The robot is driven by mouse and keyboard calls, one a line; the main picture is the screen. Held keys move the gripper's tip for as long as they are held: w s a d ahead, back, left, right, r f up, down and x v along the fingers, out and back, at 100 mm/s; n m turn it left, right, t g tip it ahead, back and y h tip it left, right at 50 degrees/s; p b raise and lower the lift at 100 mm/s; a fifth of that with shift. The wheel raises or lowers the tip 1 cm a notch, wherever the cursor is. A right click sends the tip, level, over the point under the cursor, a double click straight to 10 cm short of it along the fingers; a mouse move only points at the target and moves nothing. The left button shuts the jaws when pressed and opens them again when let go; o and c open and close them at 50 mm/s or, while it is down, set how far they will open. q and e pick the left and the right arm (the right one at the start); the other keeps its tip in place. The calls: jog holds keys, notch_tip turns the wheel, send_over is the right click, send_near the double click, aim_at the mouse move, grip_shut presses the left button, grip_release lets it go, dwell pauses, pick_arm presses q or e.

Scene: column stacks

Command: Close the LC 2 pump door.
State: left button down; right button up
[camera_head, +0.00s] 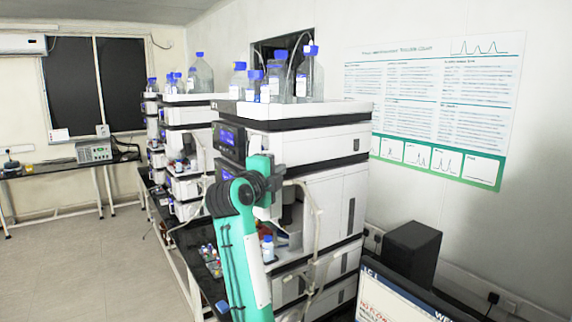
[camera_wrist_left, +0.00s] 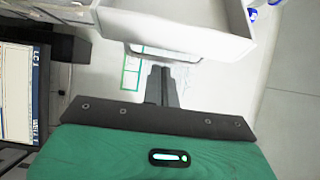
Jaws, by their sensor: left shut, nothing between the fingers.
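The nearest instrument stack (camera_head: 315,150) stands at the centre of the head view. My green left arm reaches up in front of it, and its black wrist hides part of the stack's front. In the left wrist view my left gripper (camera_wrist_left: 162,86) is shut and empty. Just beyond its fingers is a white panel with a raised rim (camera_wrist_left: 185,28); it looks like an open door or drawer front, seen at an angle. I cannot tell whether the fingers touch it. No LC 2 label is readable on the stacks, so I cannot say which door is the pump door. My right gripper is not in view.
More stacks (camera_head: 185,150) stand behind on the same bench. Blue-capped bottles (camera_head: 309,78) stand on top. Small vials (camera_head: 267,249) and thin tubing lie near my arm. A monitor (camera_head: 395,300) and a black box (camera_head: 411,252) are at the right. The floor at the left is clear.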

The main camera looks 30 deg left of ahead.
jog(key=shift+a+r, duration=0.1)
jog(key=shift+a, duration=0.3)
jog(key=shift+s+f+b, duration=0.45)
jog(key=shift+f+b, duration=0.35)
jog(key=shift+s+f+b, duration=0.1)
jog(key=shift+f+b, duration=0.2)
